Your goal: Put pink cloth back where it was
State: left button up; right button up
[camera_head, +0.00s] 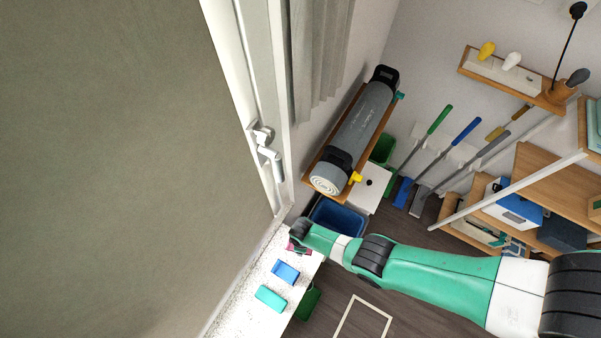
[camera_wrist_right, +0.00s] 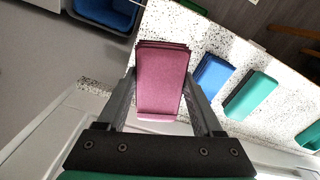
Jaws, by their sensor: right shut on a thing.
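The pink cloth (camera_wrist_right: 162,82) is a folded bundle between the two fingers of my right gripper (camera_wrist_right: 160,105) in the right wrist view. The right gripper is shut on it. The cloth is over the speckled white sill (camera_wrist_right: 172,22), in line with the blue and green cloths; I cannot tell if it touches the surface. In the head view, my right gripper (camera_head: 297,240) reaches the far end of the sill, and only a bit of the pink cloth (camera_head: 293,248) shows beside it. My left gripper is not in view.
A blue cloth (camera_head: 286,272) and a green cloth (camera_head: 270,298) lie on the sill nearer the camera. A blue bin (camera_head: 340,216) stands below the sill's far end. A window with a handle (camera_head: 268,148) borders the sill. A shelf with a rolled grey mat (camera_head: 358,135) is beyond.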

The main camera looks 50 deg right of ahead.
jog(key=shift+r, duration=0.1)
notch_tip(320, 180, down, 8)
jog(key=b, duration=0.8)
jog(key=shift+f, duration=0.35)
jog(key=o, duration=1.4)
jog(key=shift+r, duration=0.15)
notch_tip(320, 180, up, 8)
jog(key=p, duration=0.7)
jog(key=shift+w+f, duration=0.1)
jog(key=shift+f, duration=0.25)
